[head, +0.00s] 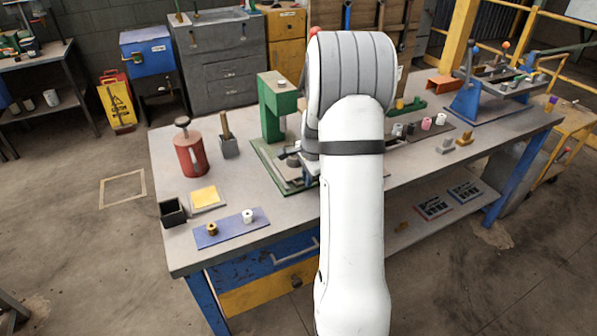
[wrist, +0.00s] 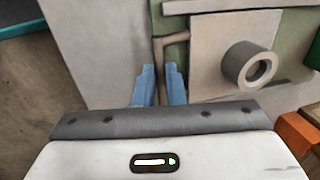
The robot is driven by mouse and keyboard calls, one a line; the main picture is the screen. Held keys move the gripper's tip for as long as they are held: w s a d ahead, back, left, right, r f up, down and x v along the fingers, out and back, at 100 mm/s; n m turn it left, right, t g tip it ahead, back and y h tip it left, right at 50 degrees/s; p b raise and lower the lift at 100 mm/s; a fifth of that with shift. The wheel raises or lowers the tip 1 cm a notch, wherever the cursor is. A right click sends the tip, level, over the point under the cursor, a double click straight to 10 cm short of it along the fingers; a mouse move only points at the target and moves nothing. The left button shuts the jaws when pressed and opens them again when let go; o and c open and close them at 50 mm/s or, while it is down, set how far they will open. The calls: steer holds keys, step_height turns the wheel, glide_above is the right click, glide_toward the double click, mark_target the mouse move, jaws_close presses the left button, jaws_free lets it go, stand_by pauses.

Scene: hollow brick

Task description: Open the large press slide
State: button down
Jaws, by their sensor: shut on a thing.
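The large press is a green column (head: 278,108) on a green base plate (head: 262,158) on the workbench, and my arm covers its right part in the head view. In the wrist view, a pale flat slide plate (wrist: 210,55) lies on the green base (wrist: 170,22). A grey hollow cylinder (wrist: 250,66) lies on or beside this plate. A brownish bar handle (wrist: 158,52) reaches down from the plate's left side. My gripper (wrist: 161,72) has its blue fingers shut on the handle, one on each side.
Left of the press on the bench (head: 235,189) stand a red oil can (head: 190,155), a grey holder (head: 229,147), a black box (head: 172,212) and a blue mat (head: 229,230) with small parts. A blue-based press (head: 464,105) stands at the right.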

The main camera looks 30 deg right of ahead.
steer(key=shift+s, duration=1.15)
steer(key=c, duration=1.5)
jaws_free()
steer(key=shift+r, duration=0.1)
steer(key=r, duration=0.2)
steer(key=s+r, duration=0.1)
steer(key=r, duration=0.4)
steer(key=shift+s+r+b, duration=0.25)
steer(key=shift+b, duration=0.05)
steer(key=shift+a, duration=0.1)
